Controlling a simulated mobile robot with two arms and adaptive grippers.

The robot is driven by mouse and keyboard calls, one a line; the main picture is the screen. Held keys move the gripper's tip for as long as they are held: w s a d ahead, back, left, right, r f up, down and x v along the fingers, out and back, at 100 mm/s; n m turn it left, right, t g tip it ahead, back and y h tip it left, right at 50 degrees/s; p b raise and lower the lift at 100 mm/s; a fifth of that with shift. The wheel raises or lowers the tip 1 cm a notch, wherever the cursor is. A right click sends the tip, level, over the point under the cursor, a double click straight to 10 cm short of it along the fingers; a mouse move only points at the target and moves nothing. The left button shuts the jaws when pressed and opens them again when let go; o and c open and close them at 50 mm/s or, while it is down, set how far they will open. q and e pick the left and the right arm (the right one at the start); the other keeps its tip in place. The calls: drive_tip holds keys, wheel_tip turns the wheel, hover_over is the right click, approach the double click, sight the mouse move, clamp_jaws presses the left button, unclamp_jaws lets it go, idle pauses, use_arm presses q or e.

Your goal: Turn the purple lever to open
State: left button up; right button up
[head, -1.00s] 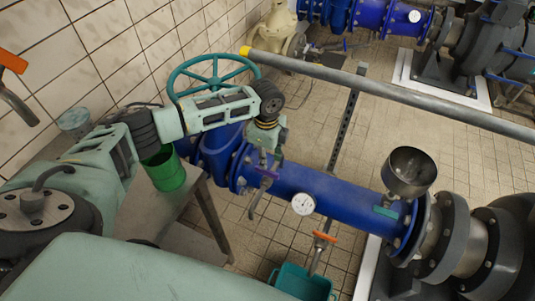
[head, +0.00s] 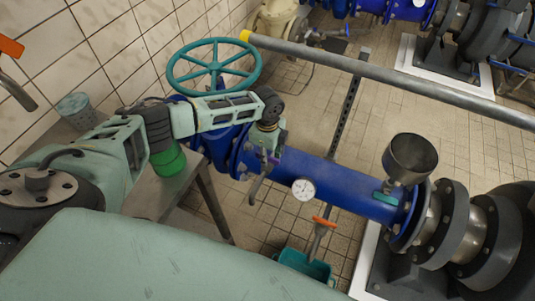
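The purple lever (head: 272,159) shows as a small patch on a tap on the blue pipe (head: 335,188), above a grey spout (head: 256,188). My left gripper (head: 266,157) points down at the tap and hides most of the lever. Its fingers are at or very close to the lever; I cannot tell whether they touch it or how far apart they are. My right gripper is not in view.
A teal handwheel (head: 214,66) stands behind my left arm. A green bucket (head: 168,160) sits on a grey bench (head: 150,200). A gauge (head: 303,189), an orange-handled tap (head: 323,222) and a metal funnel (head: 410,158) are to the right. A grey rail (head: 400,82) crosses behind.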

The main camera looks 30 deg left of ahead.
use_arm(q)
drive_tip(key=c, duration=0.4)
clamp_jaws()
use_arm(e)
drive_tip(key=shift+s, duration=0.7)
